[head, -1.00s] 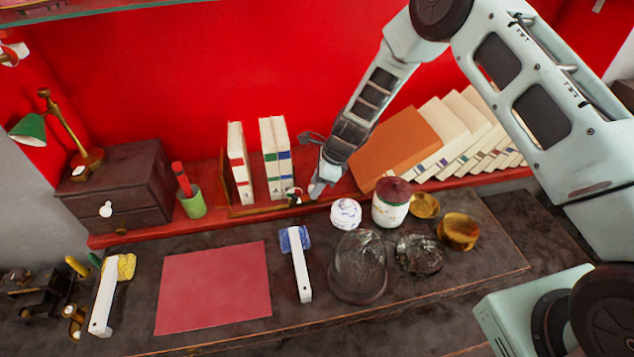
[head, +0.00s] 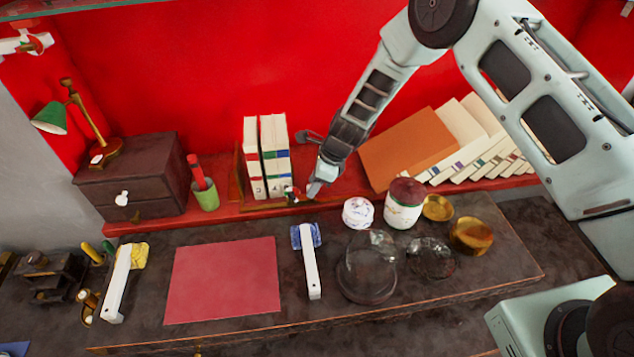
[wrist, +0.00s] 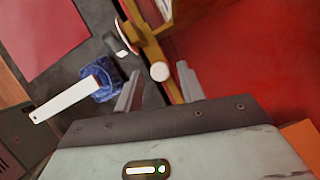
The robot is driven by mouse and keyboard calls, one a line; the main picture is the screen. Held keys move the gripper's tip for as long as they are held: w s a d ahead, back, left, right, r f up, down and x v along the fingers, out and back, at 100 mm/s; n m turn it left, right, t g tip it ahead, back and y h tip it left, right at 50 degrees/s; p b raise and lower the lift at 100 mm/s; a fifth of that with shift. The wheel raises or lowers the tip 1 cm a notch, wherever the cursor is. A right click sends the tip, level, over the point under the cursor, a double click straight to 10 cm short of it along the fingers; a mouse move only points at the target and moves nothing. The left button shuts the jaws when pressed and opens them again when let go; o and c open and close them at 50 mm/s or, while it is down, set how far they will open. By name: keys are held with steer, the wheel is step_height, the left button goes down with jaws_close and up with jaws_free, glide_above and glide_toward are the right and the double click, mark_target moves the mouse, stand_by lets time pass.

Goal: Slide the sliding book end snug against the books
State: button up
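The upright white books (head: 266,160) stand in a wooden book holder, with its left end panel (head: 236,176) beside them. The sliding book end (head: 294,194) is small and partly hidden at the right foot of the books; any remaining gap is too small to tell. My gripper (head: 313,188) is low, just right of it. In the wrist view, the wooden book end (wrist: 150,42) carries a round pale knob (wrist: 159,71), which sits between my spread fingertips (wrist: 160,86). The fingers look apart from the knob. A book edge shows at the top.
An orange book (head: 405,147) and several leaning books lie right of my arm. A white jar (head: 358,212), a dark-lidded canister (head: 404,204) and a glass dome (head: 367,268) stand in front. A green cup (head: 205,195) stands left of the holder.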

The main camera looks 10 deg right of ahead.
stand_by(0.3)
steer(key=b+v, duration=0.4)
steer(key=v, duration=1.3)
steer(key=shift+r, duration=0.2)
steer(key=shift+d+f+b, duration=0.1)
steer(key=shift+b, duration=0.2)
